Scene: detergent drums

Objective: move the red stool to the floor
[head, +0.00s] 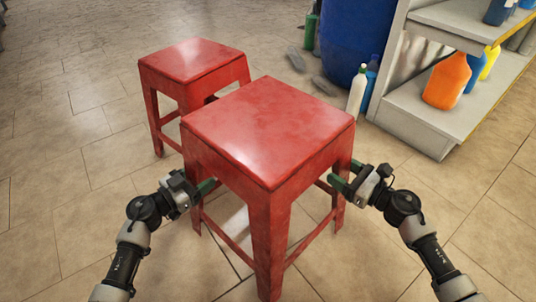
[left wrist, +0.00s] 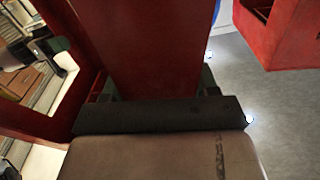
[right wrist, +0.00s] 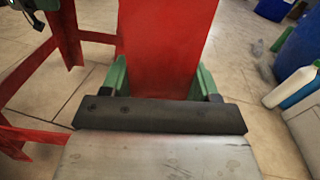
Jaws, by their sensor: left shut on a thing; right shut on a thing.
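A red stool (head: 265,130) is upright in the middle of the head view, close in front of me. My left gripper (head: 206,187) is shut on its left leg, which fills the middle of the left wrist view (left wrist: 150,50). My right gripper (head: 341,183) is shut on its right leg, which shows between the green fingers in the right wrist view (right wrist: 165,50). I cannot tell whether its feet touch the floor. A second red stool (head: 190,60) stands on the tiled floor (head: 60,130) behind it to the left, partly hidden by the near one.
A blue drum (head: 350,45) stands at the back, with a white bottle (head: 357,92) in front of it. A grey shelf (head: 420,115) at the right holds an orange jug (head: 447,82) and other bottles. Floor on the left is clear.

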